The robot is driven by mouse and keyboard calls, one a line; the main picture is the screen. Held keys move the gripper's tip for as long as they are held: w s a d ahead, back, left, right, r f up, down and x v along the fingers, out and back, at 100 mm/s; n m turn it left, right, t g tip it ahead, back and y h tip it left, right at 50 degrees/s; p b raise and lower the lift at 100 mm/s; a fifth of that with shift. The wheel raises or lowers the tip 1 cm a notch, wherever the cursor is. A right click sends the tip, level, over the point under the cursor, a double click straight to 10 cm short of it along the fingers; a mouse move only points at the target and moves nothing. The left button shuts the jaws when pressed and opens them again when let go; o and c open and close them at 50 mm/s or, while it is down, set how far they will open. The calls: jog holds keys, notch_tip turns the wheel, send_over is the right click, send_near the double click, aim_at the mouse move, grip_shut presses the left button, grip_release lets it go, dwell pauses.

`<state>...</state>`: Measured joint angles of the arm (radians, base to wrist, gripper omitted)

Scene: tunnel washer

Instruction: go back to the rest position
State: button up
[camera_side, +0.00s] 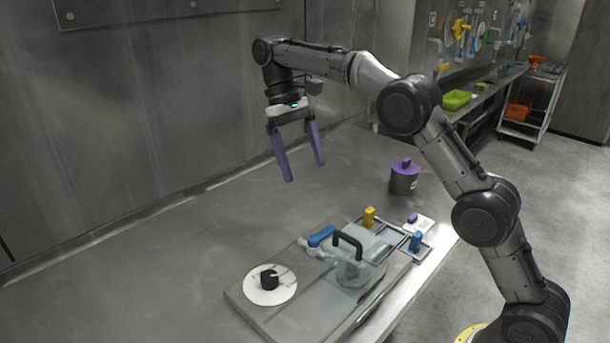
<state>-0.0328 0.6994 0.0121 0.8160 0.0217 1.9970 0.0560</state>
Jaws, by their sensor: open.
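My gripper (305,173) has two long purple fingers pointing down. They stand wide apart with nothing between them. It hangs in the air above the back of the steel table (190,235), clear of everything on it. My arm arches over from the right side of the picture.
On a grey board (313,313) lie a white disc (257,293) with a black knob, a clear lidded container (358,272) with a black handle, and a blue-handled tool (321,236). Yellow (369,216) and blue blocks (416,241) stand right. A dark purple-topped canister (404,180) stands behind. The table's left is clear.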

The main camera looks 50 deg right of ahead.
jog(key=s+d+r+t, duration=0.1)
jog(key=s+r+t, duration=0.1)
jog(key=s+r, duration=0.6)
jog(key=s+r+t, duration=0.2)
jog(key=s+r, duration=0.3)
jog(key=s, duration=0.5)
jog(key=s+f+t, duration=0.3)
jog(key=s+f, duration=0.2)
jog(key=s, duration=0.5)
notch_tip(320, 180, down, 11)
jog(key=s+d+t, duration=0.1)
jog(key=s+t, duration=0.1)
jog(key=t, duration=0.1)
jog(key=shift+s, duration=0.15)
jog(key=shift+r, duration=0.15)
